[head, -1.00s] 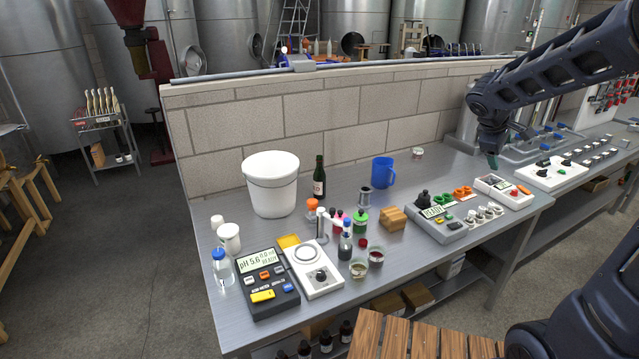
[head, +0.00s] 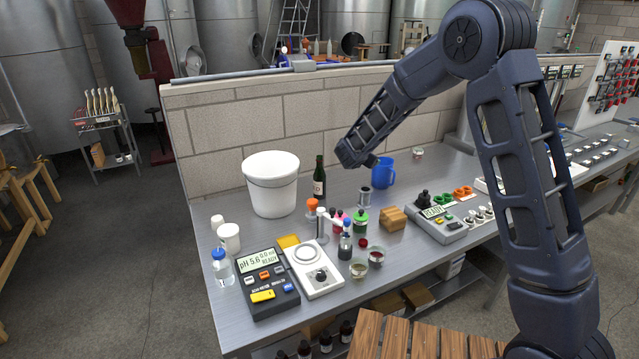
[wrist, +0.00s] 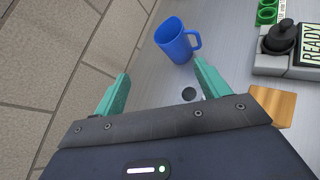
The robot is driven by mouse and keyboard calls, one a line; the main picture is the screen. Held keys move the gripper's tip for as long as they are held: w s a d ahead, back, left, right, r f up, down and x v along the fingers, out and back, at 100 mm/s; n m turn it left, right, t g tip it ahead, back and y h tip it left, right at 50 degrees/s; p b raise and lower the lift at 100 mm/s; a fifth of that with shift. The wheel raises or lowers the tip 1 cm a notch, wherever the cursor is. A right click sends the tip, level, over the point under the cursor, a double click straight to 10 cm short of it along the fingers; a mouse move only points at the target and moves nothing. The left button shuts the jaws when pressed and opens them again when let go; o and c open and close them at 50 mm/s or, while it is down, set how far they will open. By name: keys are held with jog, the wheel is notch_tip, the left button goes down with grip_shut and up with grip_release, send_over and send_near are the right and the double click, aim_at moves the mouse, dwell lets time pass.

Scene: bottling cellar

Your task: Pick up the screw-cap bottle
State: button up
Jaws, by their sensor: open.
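A dark green wine-type bottle (head: 319,178) with a pale label stands upright on the steel bench, right of the white bucket. A clear bottle with a blue cap (head: 222,268) stands at the bench's left edge, and a small dark bottle with a blue cap (head: 345,245) stands near the middle. I cannot tell for sure which one is the screw-cap bottle. My gripper (wrist: 161,69) is open and empty, its teal fingers spread. In the head view it hangs above the bench, right of the green bottle and touching nothing.
A white bucket (head: 271,190) stands left of the green bottle. A blue mug (head: 384,172), a grey metal spool-like thing (head: 364,198) and a wooden block (head: 393,219) are on the right. A pH meter (head: 266,283) lies in front. A block wall (head: 330,125) runs behind.

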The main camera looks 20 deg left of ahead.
aim_at(319, 177)
jog(key=s+a+f+n+y, duration=0.2)
jog(key=a+f+n, duration=0.3)
jog(key=a, duration=0.4)
jog(key=s+a+f+n+y, duration=0.2)
jog(key=s+a+f+n, duration=0.1)
jog(key=a+f, duration=0.4)
jog(key=x, duration=0.3)
jog(key=a+x, duration=0.1)
jog(key=x, duration=0.3)
jog(key=r+x, duration=0.1)
jog(key=x, duration=0.3)
jog(key=shift+a, duration=0.3)
jog(key=shift+c, duration=0.3)
jog(key=c, duration=1.1)
jog(key=shift+c, duration=0.8)
jog(key=shift+r, duration=0.25)
